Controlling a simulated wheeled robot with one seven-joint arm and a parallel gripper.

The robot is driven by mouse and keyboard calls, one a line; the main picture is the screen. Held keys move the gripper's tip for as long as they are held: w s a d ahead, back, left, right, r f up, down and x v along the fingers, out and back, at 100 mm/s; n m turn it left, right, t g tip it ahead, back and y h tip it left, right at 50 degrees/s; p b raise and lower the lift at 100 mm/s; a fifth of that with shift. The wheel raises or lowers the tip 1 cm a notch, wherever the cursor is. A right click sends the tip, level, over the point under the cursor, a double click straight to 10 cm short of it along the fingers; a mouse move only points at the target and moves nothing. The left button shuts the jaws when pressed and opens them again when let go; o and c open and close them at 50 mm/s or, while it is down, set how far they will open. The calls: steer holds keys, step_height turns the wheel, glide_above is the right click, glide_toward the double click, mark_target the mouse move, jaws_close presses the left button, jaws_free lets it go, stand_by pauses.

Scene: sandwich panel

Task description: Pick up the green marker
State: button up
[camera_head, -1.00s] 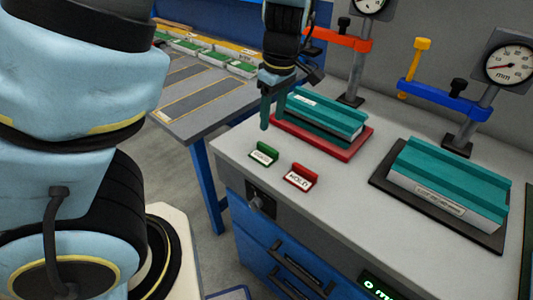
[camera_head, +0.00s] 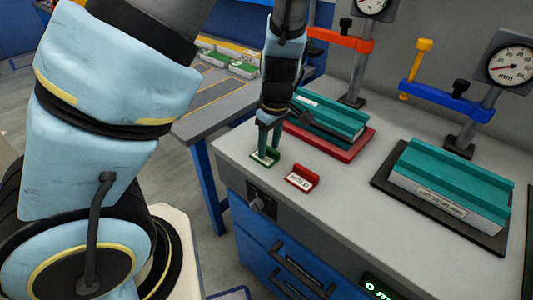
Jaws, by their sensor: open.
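The green marker (camera_head: 271,161) is a small green stand with a white label, on the left front part of the grey bench top. My gripper (camera_head: 267,158) points down at it with its teal fingers open. The fingers stand around or just in front of the marker and partly cover its label. I cannot tell whether they touch it.
A red marker (camera_head: 302,178) labelled HOLD stands close by on the right. A teal block on a red base (camera_head: 355,149) lies behind my gripper. Another teal block (camera_head: 450,180) is on a dark plate (camera_head: 377,181) at the right. Dial gauge stands rise behind them.

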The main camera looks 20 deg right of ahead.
jaws_close()
steer(key=shift+r, duration=0.1)
stand_by(0.6)
